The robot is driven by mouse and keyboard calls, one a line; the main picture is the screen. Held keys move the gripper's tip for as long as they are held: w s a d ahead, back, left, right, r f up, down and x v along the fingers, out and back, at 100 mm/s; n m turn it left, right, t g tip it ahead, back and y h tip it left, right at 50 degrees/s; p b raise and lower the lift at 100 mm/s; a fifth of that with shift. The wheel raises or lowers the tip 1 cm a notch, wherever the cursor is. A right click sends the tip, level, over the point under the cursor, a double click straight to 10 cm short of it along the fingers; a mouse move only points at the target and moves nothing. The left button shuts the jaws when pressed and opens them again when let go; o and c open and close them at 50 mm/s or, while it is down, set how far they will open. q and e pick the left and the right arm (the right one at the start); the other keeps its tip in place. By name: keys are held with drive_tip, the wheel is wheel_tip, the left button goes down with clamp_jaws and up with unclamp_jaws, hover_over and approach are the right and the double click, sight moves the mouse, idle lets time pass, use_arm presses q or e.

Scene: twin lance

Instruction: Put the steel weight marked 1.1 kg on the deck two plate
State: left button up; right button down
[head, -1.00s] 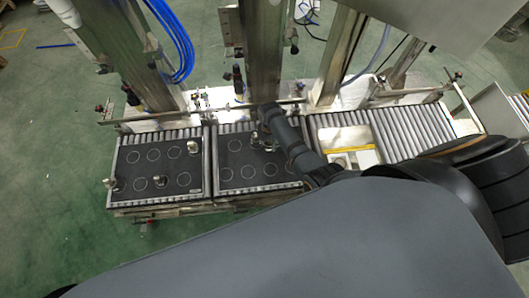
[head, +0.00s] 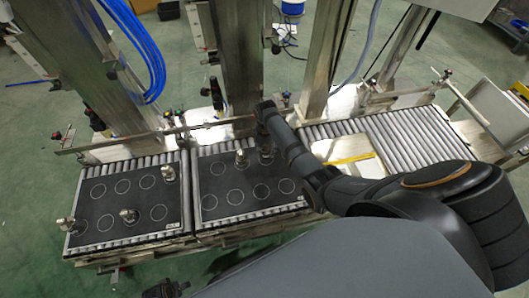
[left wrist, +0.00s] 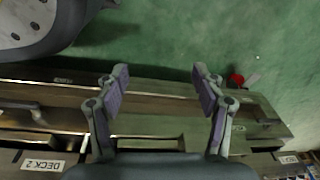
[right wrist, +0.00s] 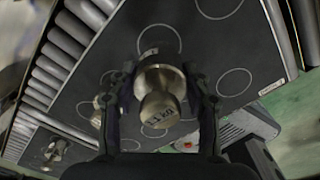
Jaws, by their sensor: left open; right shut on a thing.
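The steel weight marked 1.1 kg (right wrist: 160,103) is between the fingers of my right gripper (right wrist: 160,92), which is shut on it; the marking faces the right wrist camera. In the head view my right gripper (head: 266,142) is over the back of the middle dark plate (head: 225,208). I cannot tell whether the weight touches the plate. Another weight (head: 241,158) stands just left of it on that plate. A DECK 2 label (left wrist: 43,164) shows on a front edge in the left wrist view. My left gripper (left wrist: 160,85) is open and empty, in front of the decks.
The left dark plate (head: 100,190) carries three weights (head: 128,215) and several ring marks. Rollers and a pale tray with a yellow edge (head: 350,158) lie to the right. Steel posts (head: 240,70) rise behind the decks. Several rings on the middle plate are bare.

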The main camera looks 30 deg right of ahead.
sight(266, 152)
drive_tip(key=shift+w, duration=0.15)
drive_tip(key=shift+d, duration=0.1)
drive_tip(key=f+b, duration=0.2)
drive_tip(key=shift+w+d+b, duration=0.1)
drive_tip(key=shift+b, duration=0.2)
drive_tip(key=shift+f+b, duration=0.7)
drive_tip(key=shift+b, duration=0.15)
use_arm(q)
drive_tip(key=w+d+r, duration=0.1)
drive_tip(key=w+r, duration=0.1)
drive_tip(key=r, duration=0.3)
drive_tip(key=w+d+r, duration=0.2)
drive_tip(key=r, duration=0.4)
drive_tip(key=shift+r+h, duration=0.3)
use_arm(e)
drive_tip(key=c, duration=0.6)
unclamp_jaws()
drive_tip(key=shift+f, duration=0.15)
use_arm(q)
drive_tip(key=shift+r, duration=0.1)
